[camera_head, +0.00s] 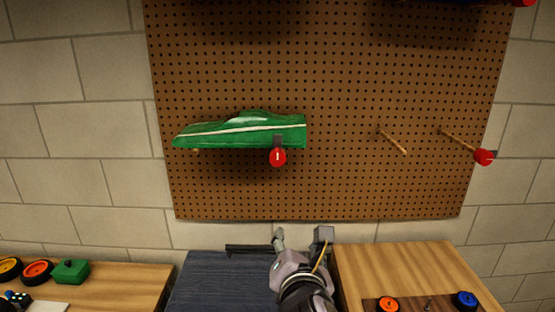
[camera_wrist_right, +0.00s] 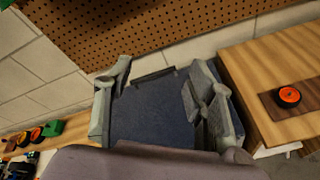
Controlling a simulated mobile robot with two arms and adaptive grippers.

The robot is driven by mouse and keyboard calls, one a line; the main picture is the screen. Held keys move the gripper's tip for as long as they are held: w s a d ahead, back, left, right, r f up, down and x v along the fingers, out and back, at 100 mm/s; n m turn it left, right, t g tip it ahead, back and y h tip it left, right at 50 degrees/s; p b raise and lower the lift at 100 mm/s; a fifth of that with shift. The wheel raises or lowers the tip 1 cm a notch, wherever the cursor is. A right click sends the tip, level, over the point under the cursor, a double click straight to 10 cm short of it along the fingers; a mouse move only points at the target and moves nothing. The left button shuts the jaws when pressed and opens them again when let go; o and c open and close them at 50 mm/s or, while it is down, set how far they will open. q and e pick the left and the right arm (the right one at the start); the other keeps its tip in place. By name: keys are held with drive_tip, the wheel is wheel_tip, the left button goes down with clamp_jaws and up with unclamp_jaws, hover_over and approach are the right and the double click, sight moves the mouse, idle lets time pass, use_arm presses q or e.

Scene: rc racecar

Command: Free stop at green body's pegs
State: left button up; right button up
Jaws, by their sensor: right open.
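A green car body (camera_head: 240,131) with a white stripe hangs on the pegboard, its underside resting on pegs. A red stop (camera_head: 278,157) with a dark clip sits at the body's lower right, at the front end of a peg. A bare peg tip (camera_head: 195,151) shows under the body's left end. My right gripper (camera_head: 303,236) is open and empty, below the pegboard and below the red stop, over the dark blue surface. It also shows open in the right wrist view (camera_wrist_right: 160,85). My left gripper is not in view.
Two more wooden pegs stick out at right; one is bare (camera_head: 392,141), the other carries a red stop (camera_head: 484,157). Wooden surfaces flank the dark blue one (camera_head: 215,280). Orange wheels (camera_head: 37,272), a green block (camera_head: 71,271) and a blue wheel (camera_head: 466,300) lie on them.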

sight(278, 162)
drive_tip(key=w+a+r+n+t, duration=0.1)
drive_tip(key=a+r+n+t, duration=0.2)
drive_tip(key=r+n, duration=0.55)
drive_tip(key=shift+m, duration=0.85)
drive_tip(key=w+p, duration=0.1)
drive_tip(key=w, duration=0.4)
drive_tip(key=w+r+p, duration=0.1)
drive_tip(key=w+p, duration=0.1)
drive_tip(key=w, duration=0.4)
drive_tip(key=w+p, duration=0.1)
drive_tip(key=w, duration=0.5)
drive_tip(key=shift+a+r+p, duration=0.15)
drive_tip(key=shift+p, duration=0.25)
drive_tip(key=shift+c, duration=0.2)
drive_tip(key=c, duration=1.1)
